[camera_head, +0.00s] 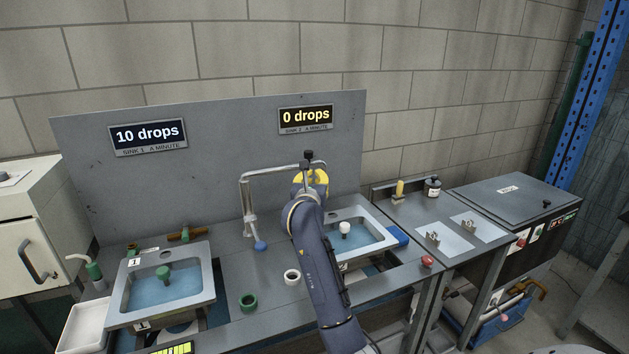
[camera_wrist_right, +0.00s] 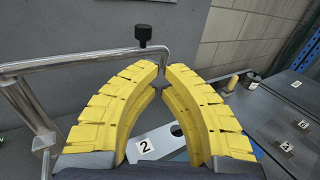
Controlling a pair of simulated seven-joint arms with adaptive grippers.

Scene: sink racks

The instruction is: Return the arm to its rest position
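My right gripper (camera_head: 312,176) has yellow fingers and is raised over the second sink, near the end of a chrome pipe. The chrome pipe (camera_head: 270,173) with a black knob (camera_head: 308,155) runs just behind the fingers. In the right wrist view the black knob (camera_wrist_right: 143,36) stands clear beyond the tips; whether the fingers touch the pipe is hard to tell. My left gripper is not in view.
The left sink (camera_head: 209,271) holds blue water and a green plug (camera_head: 163,275). The right sink (camera_head: 372,216) has a white plug (camera_head: 345,228), partly behind my arm. A grey backboard (camera_head: 220,140) stands behind.

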